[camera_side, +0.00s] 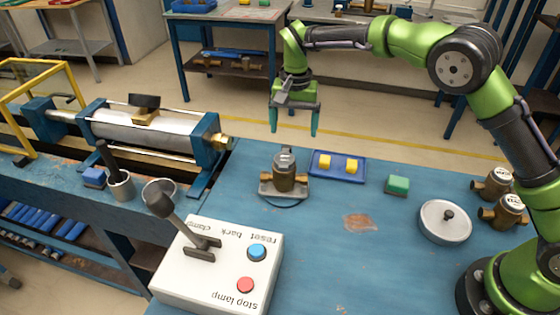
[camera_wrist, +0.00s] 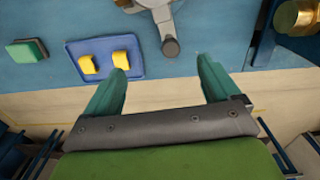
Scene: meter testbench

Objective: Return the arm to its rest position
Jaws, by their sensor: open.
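My gripper (camera_side: 294,119) is open and empty, with its two green fingers pointing down. In the side view it hangs above and behind the far edge of the blue bench (camera_side: 330,265). The wrist view shows the fingers spread apart (camera_wrist: 162,85) with nothing between them. My arm reaches from its base at the lower right up and over to the left. A brass meter on a grey stand (camera_side: 285,178) sits on the bench, nearer the camera than the gripper. Part of the stand also shows in the wrist view (camera_wrist: 166,20).
A blue tray (camera_side: 318,174) with two yellow blocks, a green block (camera_side: 398,185), a round lidded pan (camera_side: 445,222) and two brass meters (camera_side: 498,183) are on the bench. A control box (camera_side: 220,268) with a lever stands in front. A clamp cylinder (camera_side: 150,130) is at left.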

